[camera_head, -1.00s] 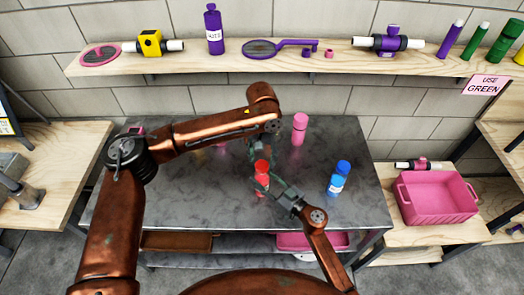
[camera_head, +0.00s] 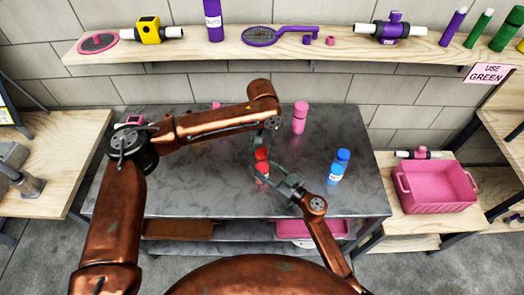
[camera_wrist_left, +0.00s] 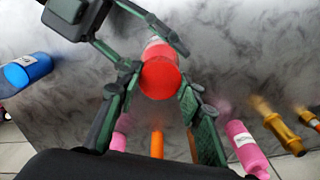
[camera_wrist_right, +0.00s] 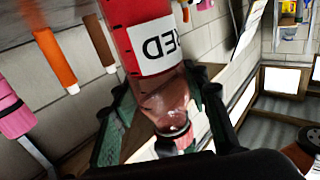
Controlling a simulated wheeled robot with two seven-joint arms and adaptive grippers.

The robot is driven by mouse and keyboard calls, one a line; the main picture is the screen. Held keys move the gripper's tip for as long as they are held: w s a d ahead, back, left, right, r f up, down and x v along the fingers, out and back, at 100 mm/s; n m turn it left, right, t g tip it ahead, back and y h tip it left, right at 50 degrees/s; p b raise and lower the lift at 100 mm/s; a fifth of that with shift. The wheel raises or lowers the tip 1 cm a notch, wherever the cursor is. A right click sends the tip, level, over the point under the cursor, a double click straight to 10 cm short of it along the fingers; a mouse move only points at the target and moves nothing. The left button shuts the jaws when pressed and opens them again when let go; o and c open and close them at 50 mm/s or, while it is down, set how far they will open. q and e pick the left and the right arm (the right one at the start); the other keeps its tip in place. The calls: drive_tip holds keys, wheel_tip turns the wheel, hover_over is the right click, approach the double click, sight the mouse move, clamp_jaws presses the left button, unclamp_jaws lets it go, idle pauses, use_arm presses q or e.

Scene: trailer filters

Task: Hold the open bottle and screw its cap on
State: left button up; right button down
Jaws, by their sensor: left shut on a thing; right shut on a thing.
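A red cap (camera_head: 262,154) sits just above a red bottle (camera_head: 262,171) over the dark table. The cap shows as a red disc (camera_wrist_left: 160,78) between the fingers in the left wrist view. My left gripper (camera_head: 260,148) reaches down from above and is shut on the cap. My right gripper (camera_head: 268,174) comes from the lower right and is shut on the bottle. The bottle's label reading RED (camera_wrist_right: 165,45) faces the right wrist camera. The fingers partly hide the place where cap and bottle meet, so I cannot tell whether they touch.
A pink bottle (camera_head: 300,118) stands behind the grippers and a blue bottle (camera_head: 340,165) stands to their right on the table (camera_head: 220,185). A pink crate (camera_head: 436,190) stands at the right.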

use_arm(q)
drive_tip(key=c, duration=0.5)
drive_tip(key=m, duration=0.9)
drive_tip(key=shift+d, duration=0.1)
drive_tip(key=m, duration=0.5)
drive_tip(key=shift+m, duration=0.4)
drive_tip(key=o, duration=1.3)
drive_tip(key=shift+c, duration=0.2)
drive_tip(key=shift+r, duration=2.25)
